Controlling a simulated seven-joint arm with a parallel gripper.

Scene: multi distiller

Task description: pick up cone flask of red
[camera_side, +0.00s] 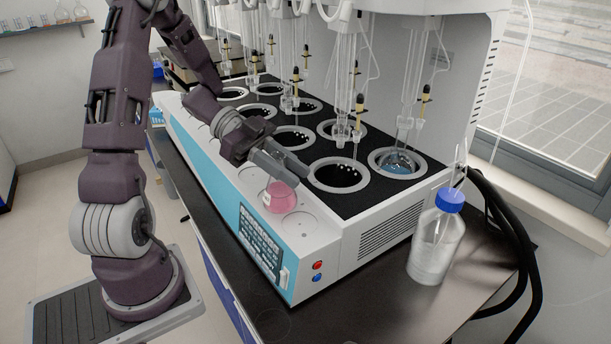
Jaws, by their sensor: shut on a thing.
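The cone flask of red (280,197) holds a pink-red liquid. It is at the front ledge of the white distiller, over or in one of the round recesses near the control panel. My gripper (287,171) is at the neck of the flask and shut on it. The fingers hide the flask's neck and top. I cannot tell whether the flask's base touches the ledge.
The distiller (330,235) has several round wells, with glass tubes hanging above. A round flask of blue liquid (397,162) sits in the right well. A blue-capped bottle (437,240) stands on the dark bench at right. An empty recess (299,225) lies right of the red flask.

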